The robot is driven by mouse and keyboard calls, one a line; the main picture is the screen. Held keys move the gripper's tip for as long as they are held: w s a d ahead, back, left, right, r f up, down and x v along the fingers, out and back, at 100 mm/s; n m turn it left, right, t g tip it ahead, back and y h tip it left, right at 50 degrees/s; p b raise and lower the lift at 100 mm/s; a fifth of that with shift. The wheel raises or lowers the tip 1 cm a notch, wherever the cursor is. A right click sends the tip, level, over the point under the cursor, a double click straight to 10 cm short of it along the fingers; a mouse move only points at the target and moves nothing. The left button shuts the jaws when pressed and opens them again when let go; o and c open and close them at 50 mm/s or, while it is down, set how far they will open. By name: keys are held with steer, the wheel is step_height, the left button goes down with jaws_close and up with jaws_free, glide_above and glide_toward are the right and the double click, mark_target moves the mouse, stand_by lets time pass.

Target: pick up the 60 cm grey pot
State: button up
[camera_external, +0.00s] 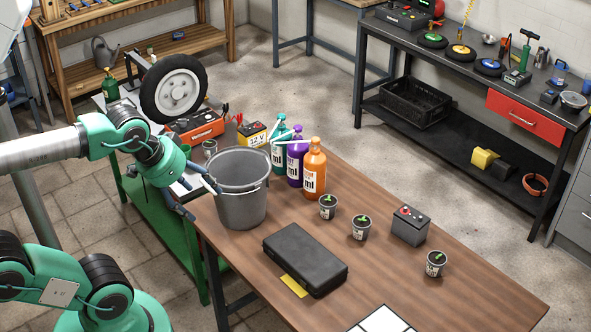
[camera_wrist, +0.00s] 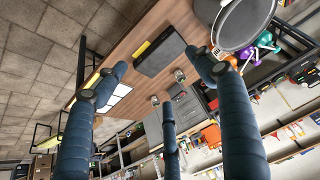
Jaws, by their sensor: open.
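The large grey pot (camera_external: 242,208), bucket-shaped with a thin handle, stands upright at the left end of the brown table. In the wrist view the pot (camera_wrist: 246,22) is at the top right, partly cut off by the frame edge. My gripper (camera_external: 195,200) is at the pot's left side in the external view, its dark fingers spread and one fingertip close to the wall; I cannot tell if it touches. In the wrist view my gripper (camera_wrist: 157,62) has its fingers wide apart with nothing between them, and the pot lies beyond the right finger.
A black case (camera_external: 305,262) lies in front of the pot. An orange bottle (camera_external: 314,172), with purple and teal bottles, stands behind right. Small seedling pots (camera_external: 361,228) and a dark battery (camera_external: 410,226) are farther right. A green cart (camera_external: 150,200) with a wheel (camera_external: 174,90) stands left.

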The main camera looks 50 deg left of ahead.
steer(key=shift+w+r, duration=0.1)
steer(key=w+d+r+p, duration=0.1)
steer(key=w+d+r, duration=0.1)
steer(key=w, duration=0.6)
steer(key=w+d+r+p, duration=0.1)
steer(key=w+d+r, duration=0.1)
steer(key=w, duration=0.5)
steer(key=m+g+h+p, duration=0.1)
steer(key=m+p, duration=0.1)
steer(key=p, duration=0.5)
glide_above(437, 258)
steer(key=s, duration=0.5)
step_height(437, 258, down, 24)
steer(key=shift+a+f, duration=0.2)
steer(key=shift+a, duration=0.25)
steer(key=shift+b+x, duration=0.8)
steer(key=shift+x, duration=3.5)
